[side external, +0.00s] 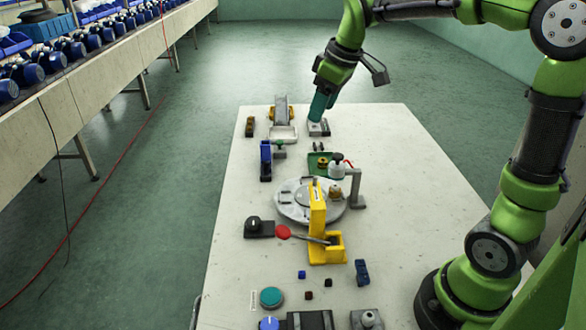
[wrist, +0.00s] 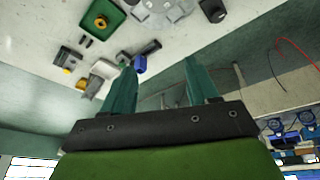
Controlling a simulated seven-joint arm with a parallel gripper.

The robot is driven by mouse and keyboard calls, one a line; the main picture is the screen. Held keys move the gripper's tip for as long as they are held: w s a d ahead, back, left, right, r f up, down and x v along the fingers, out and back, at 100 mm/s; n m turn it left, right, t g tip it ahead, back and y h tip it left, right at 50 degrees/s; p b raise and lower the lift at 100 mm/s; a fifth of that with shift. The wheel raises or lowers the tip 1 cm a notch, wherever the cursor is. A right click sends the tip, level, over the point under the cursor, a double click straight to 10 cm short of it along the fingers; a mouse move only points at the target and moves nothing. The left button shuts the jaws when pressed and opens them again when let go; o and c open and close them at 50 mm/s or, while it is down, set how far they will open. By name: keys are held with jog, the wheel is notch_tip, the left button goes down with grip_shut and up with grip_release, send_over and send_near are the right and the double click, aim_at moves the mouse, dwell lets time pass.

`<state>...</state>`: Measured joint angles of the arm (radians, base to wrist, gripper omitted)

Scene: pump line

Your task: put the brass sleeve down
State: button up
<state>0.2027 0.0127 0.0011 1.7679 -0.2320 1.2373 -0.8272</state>
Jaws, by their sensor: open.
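My gripper (side external: 319,114) has teal fingers and hangs low at the far end of the table, close to a grey block (side external: 318,130). In the wrist view the fingers of my gripper (wrist: 159,64) stand wide apart with nothing between them. A brass-coloured round piece (side external: 322,162) sits in the green tray; it also shows in the wrist view (wrist: 101,21). Another brass-coloured piece (side external: 334,192) stands on the grey turntable (side external: 290,212). A small yellowish spot shows at the grey block (wrist: 66,55) in the wrist view. I cannot tell which piece is the brass sleeve.
A white tray (side external: 283,134) and a chute (side external: 281,110) stand left of my gripper. A blue-and-black item (side external: 265,162) and a yellow stand (side external: 318,222) rise from the table (side external: 415,190). The table's right side is largely clear beyond my arm's base.

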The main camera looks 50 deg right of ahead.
jog(key=s+a+f+m+t, duration=0.1)
jog(key=s+a+m, duration=0.2)
jog(key=s, duration=0.5)
jog(key=s+a+f+m+t+y, duration=0.1)
jog(key=s+a+m+t, duration=0.1)
jog(key=s+a, duration=0.4)
jog(key=shift+s+a+f+m+y, duration=0.3)
jog(key=shift+s+m, duration=0.6)
jog(key=shift+s, duration=0.2)
jog(key=shift+r, duration=0.1)
